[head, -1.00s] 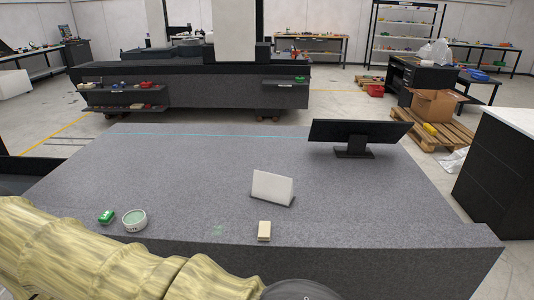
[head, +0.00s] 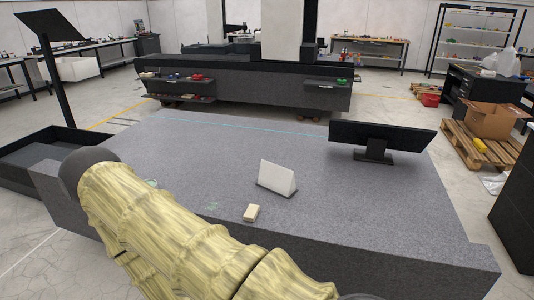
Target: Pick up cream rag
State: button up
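A small cream block-like item (head: 251,212), which may be the folded cream rag, lies on the grey granite bed (head: 340,225) near its front edge. My arm, in a yellowish ribbed cover, crosses the lower left of the head view, with its near part just below and left of the cream item. My gripper cannot be made out. No wrist view is given.
A white wedge-shaped block (head: 277,179) stands just behind the cream item. A black monitor (head: 380,137) stands at the back right of the bed. The right front of the bed is clear.

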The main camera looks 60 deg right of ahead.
aim_at(250, 215)
jog(key=z, duration=1.3)
